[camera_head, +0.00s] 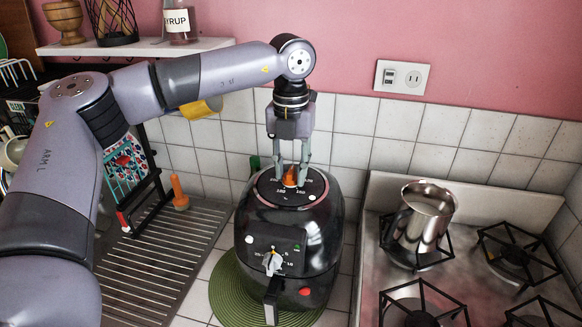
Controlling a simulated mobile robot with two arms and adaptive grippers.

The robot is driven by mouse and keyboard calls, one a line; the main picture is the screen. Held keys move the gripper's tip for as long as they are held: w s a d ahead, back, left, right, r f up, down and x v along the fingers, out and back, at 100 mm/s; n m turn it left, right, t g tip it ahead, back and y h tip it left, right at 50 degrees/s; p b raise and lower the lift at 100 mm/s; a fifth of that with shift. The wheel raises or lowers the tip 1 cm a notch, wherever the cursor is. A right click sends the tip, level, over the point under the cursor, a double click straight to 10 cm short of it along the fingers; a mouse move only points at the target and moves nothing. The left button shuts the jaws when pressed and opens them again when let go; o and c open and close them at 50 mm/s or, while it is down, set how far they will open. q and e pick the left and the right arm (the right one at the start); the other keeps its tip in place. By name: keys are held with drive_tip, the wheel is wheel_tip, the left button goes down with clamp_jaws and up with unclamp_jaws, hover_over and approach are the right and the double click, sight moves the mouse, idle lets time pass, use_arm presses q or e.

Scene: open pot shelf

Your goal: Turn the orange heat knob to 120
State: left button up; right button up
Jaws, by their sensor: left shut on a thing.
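The orange heat knob (290,176) sits in the middle of the dark dial on top of the black air fryer (258,216). Small white numbers ring the dial, and 140 and 160 seem to show at its front, though they are small. My left gripper (291,182) comes straight down from above, its two fingers shut on the orange knob, one on each side. The fingers hide part of the knob, and its pointer direction is hard to tell. A second, pale knob (272,262) is on the fryer's front. My right gripper is not in view.
The fryer stands on a green round mat (228,296). A gas stove with a steel pot (424,215) is to the right. A dish rack with a drain tray (165,262) is to the left.

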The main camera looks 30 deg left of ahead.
use_arm(q)
drive_tip(key=shift+f+m, duration=0.1)
drive_tip(key=shift+m, duration=0.2)
drive_tip(key=m+b, duration=0.1)
drive_tip(key=m, duration=0.1)
drive_tip(key=shift+m+b, duration=0.35)
drive_tip(key=shift+m, duration=0.05)
drive_tip(key=m, duration=0.2)
drive_tip(key=shift+m+b, duration=0.3)
drive_tip(key=shift+b, duration=0.05)
drive_tip(key=m, duration=0.3)
drive_tip(key=shift+m, duration=0.3)
drive_tip(key=shift+m+b, duration=0.3)
drive_tip(key=shift+m, duration=1.4)
drive_tip(key=o, duration=1.2)
